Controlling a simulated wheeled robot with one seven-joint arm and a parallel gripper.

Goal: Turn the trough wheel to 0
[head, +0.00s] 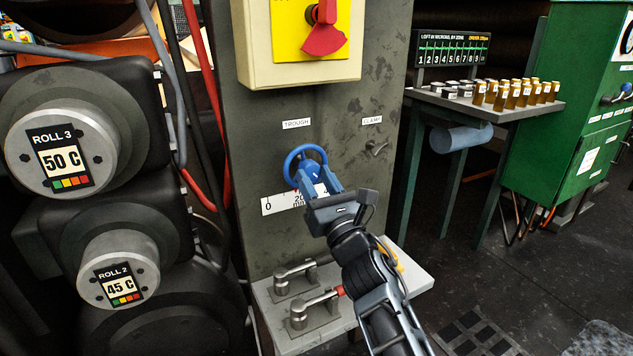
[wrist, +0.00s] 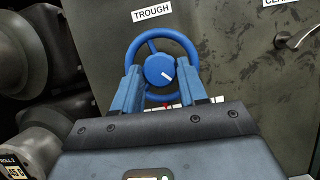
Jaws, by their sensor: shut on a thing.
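The trough wheel (head: 293,160) is a blue spoked handwheel on the grey panel, below the TROUGH label (head: 296,123). In the wrist view the wheel (wrist: 160,39) shows its round hub with a white mark pointing to the lower right. My gripper (head: 316,180) reaches the wheel from the lower right. My gripper hides the rest, and a red pointer (wrist: 166,106) shows only partly.
A clamp lever (head: 376,148) is to the right of the wheel. Two metal levers (head: 310,295) stand on a ledge below. A yellow box with a red switch (head: 324,35) is above. Rolls (head: 60,150) stand at left, and a shelf of small jars (head: 505,108) at right.

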